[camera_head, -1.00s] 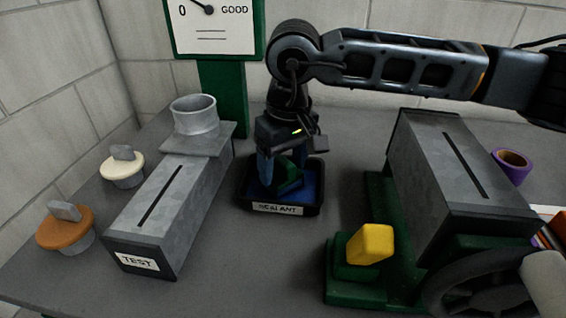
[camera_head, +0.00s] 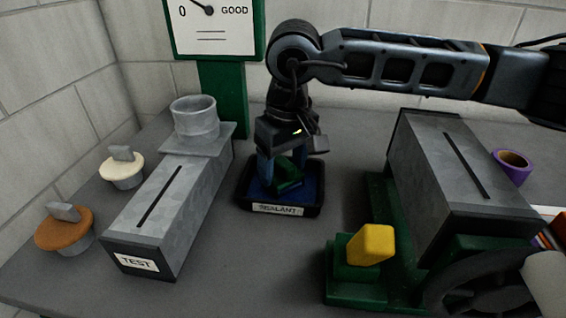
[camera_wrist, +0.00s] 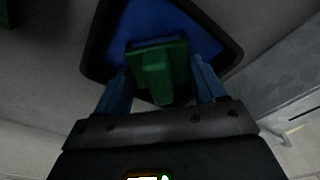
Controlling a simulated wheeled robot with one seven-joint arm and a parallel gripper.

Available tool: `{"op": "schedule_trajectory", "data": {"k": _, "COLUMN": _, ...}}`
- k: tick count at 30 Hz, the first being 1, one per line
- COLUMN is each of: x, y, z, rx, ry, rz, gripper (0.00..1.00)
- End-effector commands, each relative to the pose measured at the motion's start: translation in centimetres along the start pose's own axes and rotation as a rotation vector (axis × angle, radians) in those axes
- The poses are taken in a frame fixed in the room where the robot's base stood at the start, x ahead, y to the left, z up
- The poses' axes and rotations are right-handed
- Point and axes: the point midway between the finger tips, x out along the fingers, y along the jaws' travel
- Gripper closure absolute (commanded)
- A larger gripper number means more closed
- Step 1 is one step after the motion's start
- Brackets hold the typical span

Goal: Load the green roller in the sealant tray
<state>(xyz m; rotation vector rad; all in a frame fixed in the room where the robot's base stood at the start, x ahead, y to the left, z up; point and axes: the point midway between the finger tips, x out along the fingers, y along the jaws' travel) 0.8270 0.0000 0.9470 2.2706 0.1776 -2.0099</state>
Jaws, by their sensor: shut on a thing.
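The sealant tray (camera_head: 272,209) is a black tray with a blue inside and a SEALANT label, on the table in the middle of the head view. It also shows in the wrist view (camera_wrist: 95,45). The green roller (camera_head: 287,178) is in the tray area, its green body (camera_wrist: 155,75) over the blue inside in the wrist view. My gripper (camera_head: 281,172) points down over the tray, its blue fingers shut on the green roller. The fingers (camera_wrist: 160,85) stand on both sides of it in the wrist view. The roller's underside is hidden, so its contact with the blue is unclear.
A grey duct box labelled TEST (camera_head: 160,215) stands left of the tray. An orange-topped plug (camera_head: 65,230) and a cream-topped plug (camera_head: 122,170) stand farther left. A grey duct (camera_head: 460,175) on a green stand with a yellow block (camera_head: 371,244) is at right. A purple roll (camera_head: 512,165) lies beyond.

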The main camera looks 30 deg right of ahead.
Motion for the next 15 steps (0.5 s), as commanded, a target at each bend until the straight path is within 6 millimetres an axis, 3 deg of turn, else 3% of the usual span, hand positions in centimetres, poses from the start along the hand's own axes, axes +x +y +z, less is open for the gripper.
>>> {"op": "schedule_trajectory", "data": {"k": 15, "x": -3.8, "y": 0.0, "z": -0.5, "rx": -0.001, "ry": 0.000, "rz": 0.001, "gripper": 0.55}}
